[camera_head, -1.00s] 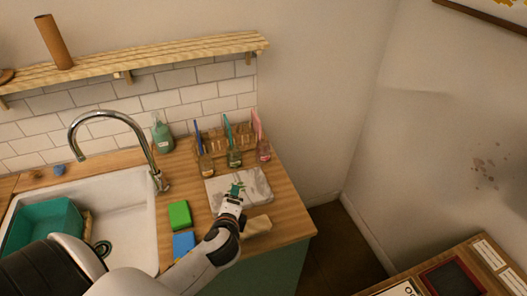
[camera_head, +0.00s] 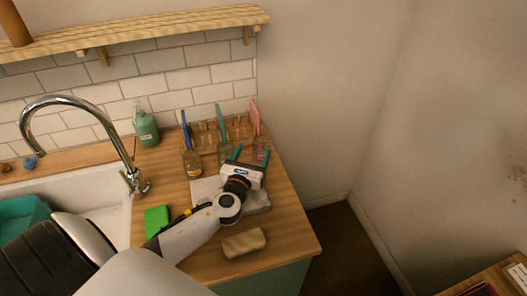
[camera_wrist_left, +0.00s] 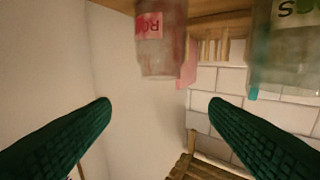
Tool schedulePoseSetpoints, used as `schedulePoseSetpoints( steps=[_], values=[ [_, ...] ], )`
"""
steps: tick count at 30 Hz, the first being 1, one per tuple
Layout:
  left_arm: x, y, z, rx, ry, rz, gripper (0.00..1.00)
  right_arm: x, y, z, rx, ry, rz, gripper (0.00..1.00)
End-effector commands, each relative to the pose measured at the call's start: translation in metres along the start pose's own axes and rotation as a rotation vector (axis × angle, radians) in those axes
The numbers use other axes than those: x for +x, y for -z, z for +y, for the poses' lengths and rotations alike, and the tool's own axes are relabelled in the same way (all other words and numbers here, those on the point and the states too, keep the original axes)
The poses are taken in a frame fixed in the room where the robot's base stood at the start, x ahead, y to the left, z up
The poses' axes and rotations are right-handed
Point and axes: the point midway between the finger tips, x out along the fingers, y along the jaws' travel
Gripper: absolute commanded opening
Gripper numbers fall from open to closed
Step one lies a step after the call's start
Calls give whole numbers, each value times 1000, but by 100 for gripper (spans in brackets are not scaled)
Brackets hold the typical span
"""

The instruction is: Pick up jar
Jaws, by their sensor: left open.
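Three glass jars stand in a row on the counter. In the left wrist view, which looks upside down, the pink-labelled jar (camera_wrist_left: 161,38) is at top centre, beyond the spread fingers (camera_wrist_left: 159,104). The green-labelled jar (camera_wrist_left: 288,45) is at upper right. My right gripper is not seen.
A wooden rack (camera_head: 240,127) stands behind the jars against the tiles. A marble slab (camera_head: 258,200) lies under my gripper. A beige block (camera_head: 244,242) and green sponge (camera_head: 157,221) lie nearer. A soap bottle (camera_head: 146,125) and faucet (camera_head: 133,180) are left. The counter ends at right.

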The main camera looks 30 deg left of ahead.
Motion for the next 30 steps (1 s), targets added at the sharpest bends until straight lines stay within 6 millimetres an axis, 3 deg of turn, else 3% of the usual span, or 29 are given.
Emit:
schedulePoseSetpoints(
  steps=[2,5,20,29,30],
  values=[
    [1,-11,0,3,-1,1,70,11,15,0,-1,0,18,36],
    [8,-12,0,3,-1,3,70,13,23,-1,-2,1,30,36],
    [71,-19,-2,2,1,2,70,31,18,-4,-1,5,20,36],
    [76,-18,-1,1,-1,0,70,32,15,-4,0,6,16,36],
    [76,-18,-1,1,-1,0,65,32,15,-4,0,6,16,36]
  ],
)
